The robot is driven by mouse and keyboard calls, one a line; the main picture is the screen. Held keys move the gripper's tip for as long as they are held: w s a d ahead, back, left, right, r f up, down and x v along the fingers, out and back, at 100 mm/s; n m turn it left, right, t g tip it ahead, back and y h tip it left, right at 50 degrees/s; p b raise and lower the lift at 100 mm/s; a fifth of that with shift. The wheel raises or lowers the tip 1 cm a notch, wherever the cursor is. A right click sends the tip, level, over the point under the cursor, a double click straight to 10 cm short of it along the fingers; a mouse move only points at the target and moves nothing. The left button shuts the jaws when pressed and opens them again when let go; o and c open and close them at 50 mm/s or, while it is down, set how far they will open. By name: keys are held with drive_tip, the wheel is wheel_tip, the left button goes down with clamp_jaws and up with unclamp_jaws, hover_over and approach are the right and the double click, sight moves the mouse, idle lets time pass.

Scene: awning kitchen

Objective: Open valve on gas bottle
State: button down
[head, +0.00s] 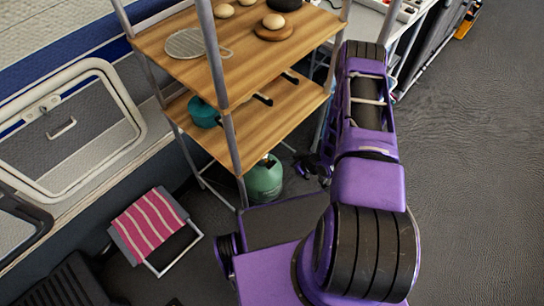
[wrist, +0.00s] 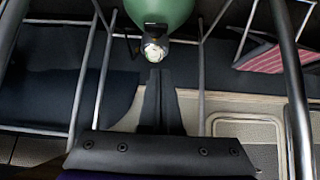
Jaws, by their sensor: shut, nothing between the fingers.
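The green gas bottle (head: 264,182) stands on the floor under the shelf rack in the head view. Its rounded green body (wrist: 162,10) fills the top middle of the wrist view. The valve (wrist: 154,48), a pale round knob on a dark neck, shows just below it there. My gripper (wrist: 156,75) is shut and empty, its dark fingers together and pointing at the valve, with the tips very near it. I cannot tell whether they touch. In the head view my gripper (head: 312,168) is small and dark, just right of the bottle, partly hidden by my arm.
A wooden shelf rack (head: 255,118) with metal posts stands over the bottle; its posts (wrist: 203,85) flank my gripper in the wrist view. A teal pot (head: 203,112) sits on the lower shelf. A striped stool (head: 150,222) stands left. Open floor (head: 470,190) lies right.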

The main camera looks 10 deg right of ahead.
drive_tip(key=b, duration=0.2)
hover_over(268, 167)
drive_tip(key=s+d, duration=0.2)
wheel_tip(268, 167, down, 8)
drive_tip(key=f, duration=0.2)
drive_tip(key=f+b, duration=0.1)
drive_tip(key=shift+w+a, duration=0.1)
drive_tip(key=shift+w, duration=0.15)
drive_tip(key=shift+s+a+f+n+t+h+p, duration=0.1)
drive_tip(key=shift+s+a+n+t+h+p, duration=0.15)
drive_tip(key=shift+n+t+h, duration=0.35)
drive_tip(key=shift+s+a+f+n+t+h, duration=0.2)
drive_tip(key=shift+a+f+n+t+h, duration=0.25)
drive_tip(key=shift+h, duration=0.35)
drive_tip(key=shift+s+a+f, duration=0.15)
drive_tip(key=shift+f, duration=0.65)
drive_tip(key=shift+s+a+f, duration=0.1)
drive_tip(key=shift+a+f, duration=0.05)
drive_tip(key=shift+f, duration=0.65)
